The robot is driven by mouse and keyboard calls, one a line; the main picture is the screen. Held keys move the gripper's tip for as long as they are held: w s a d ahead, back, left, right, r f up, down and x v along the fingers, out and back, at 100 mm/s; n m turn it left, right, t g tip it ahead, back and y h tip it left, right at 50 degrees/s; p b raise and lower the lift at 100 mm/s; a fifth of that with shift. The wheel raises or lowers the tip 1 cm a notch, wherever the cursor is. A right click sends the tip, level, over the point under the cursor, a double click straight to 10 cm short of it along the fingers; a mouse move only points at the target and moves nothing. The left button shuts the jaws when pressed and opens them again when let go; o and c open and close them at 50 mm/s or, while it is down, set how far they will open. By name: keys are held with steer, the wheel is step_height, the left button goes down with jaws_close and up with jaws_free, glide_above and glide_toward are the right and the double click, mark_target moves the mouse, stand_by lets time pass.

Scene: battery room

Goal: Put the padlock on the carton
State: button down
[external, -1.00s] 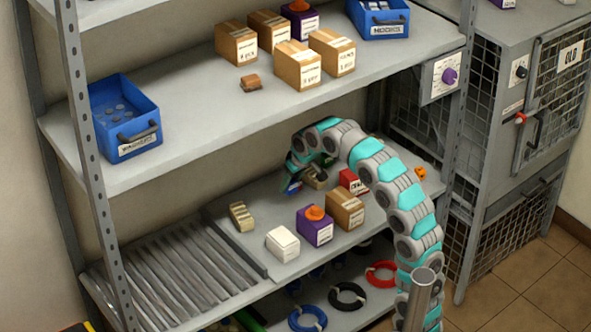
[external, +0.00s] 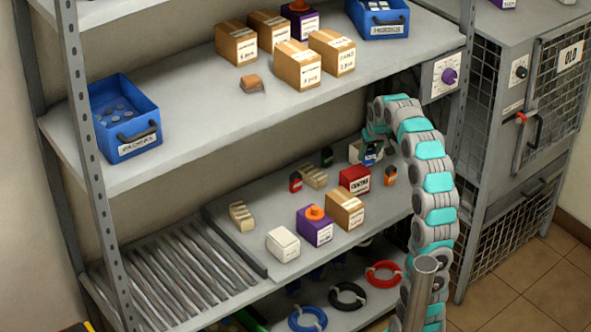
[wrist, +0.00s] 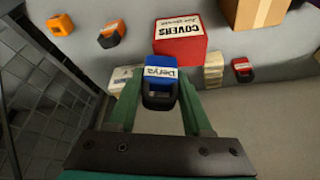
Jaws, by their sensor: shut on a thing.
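My gripper (wrist: 160,108) is shut on a blue padlock (wrist: 158,76) with a white name label and a dark shackle. In the external view my gripper (external: 372,158) holds the blue padlock (external: 371,153) above the right rear of the lower shelf. A brown carton (external: 344,211) stands on that shelf, nearer the front, left of and below my gripper in the picture. Part of a carton (wrist: 255,10) shows at the wrist view's top edge. Several similar cartons (external: 297,70) stand on the upper shelf.
A red covers box (external: 355,181) stands between my gripper and the lower carton. Nearby are a purple box (external: 314,228) with an orange top, a white box (external: 283,244), a red padlock (external: 295,182) and an orange padlock (external: 390,176). The upper shelf (external: 190,145) overhangs.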

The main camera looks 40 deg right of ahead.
steer(key=s+d, duration=0.1)
steer(key=d, duration=0.1)
steer(key=p, duration=0.2)
glide_above(358, 143)
steer(key=s, duration=0.2)
steer(key=shift+w+a+f, duration=0.15)
steer(key=shift+a+f, duration=0.15)
steer(key=shift+f, duration=0.35)
steer(key=shift+f+m, duration=0.3)
steer(key=shift+f, duration=1.45)
steer(key=shift+f, duration=0.15)
steer(key=shift+c, duration=1.7)
jaws_free()
steer(key=v, duration=0.7)
steer(key=shift+r, duration=0.35)
